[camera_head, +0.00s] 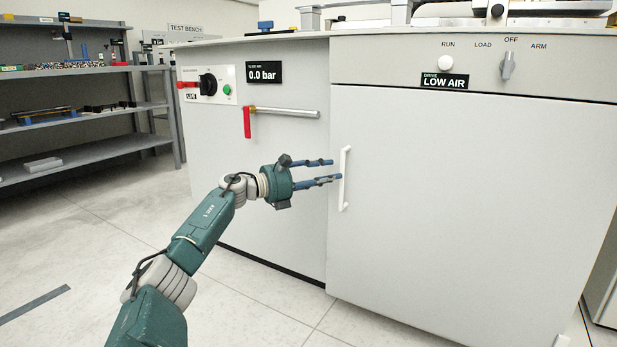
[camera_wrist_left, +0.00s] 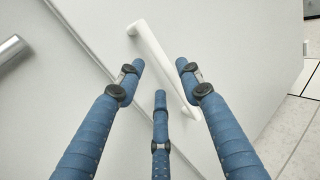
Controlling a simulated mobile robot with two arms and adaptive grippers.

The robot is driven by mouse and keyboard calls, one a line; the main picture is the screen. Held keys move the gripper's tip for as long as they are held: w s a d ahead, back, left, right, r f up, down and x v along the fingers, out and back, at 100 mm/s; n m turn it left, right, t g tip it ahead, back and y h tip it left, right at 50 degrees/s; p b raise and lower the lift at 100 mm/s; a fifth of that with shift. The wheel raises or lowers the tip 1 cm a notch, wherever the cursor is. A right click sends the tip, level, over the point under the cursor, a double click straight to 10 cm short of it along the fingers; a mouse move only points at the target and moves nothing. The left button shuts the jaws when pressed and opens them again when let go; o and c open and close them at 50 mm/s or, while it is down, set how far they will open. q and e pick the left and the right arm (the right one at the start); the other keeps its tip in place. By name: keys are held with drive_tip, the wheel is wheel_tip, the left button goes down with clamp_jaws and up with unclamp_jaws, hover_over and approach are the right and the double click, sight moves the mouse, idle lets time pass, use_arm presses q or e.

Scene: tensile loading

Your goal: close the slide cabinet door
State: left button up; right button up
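The slide cabinet door (camera_head: 470,210) is the large grey front panel on the right in the head view. It also shows in the left wrist view (camera_wrist_left: 235,60). It looks shut or almost shut; I cannot tell whether a small gap remains. Its white upright handle (camera_head: 345,180) is near its left edge. In the left wrist view the handle (camera_wrist_left: 155,55) runs diagonally between the spread fingers. My left gripper (camera_head: 336,170) is open, its blue fingertips close to the handle. I cannot tell whether they touch it. My right gripper is not in view.
Left of the door is a fixed grey panel with a black rotary knob (camera_head: 208,84), a pressure display (camera_head: 264,72) and a red-levered pipe (camera_head: 285,113). Above the door is a selector switch (camera_head: 507,66). Shelves (camera_head: 70,115) stand at the far left. The floor in front is clear.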

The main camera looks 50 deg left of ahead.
use_arm(q)
drive_tip(key=v, duration=0.6)
drive_tip(key=shift+r, duration=0.2)
idle(0.5)
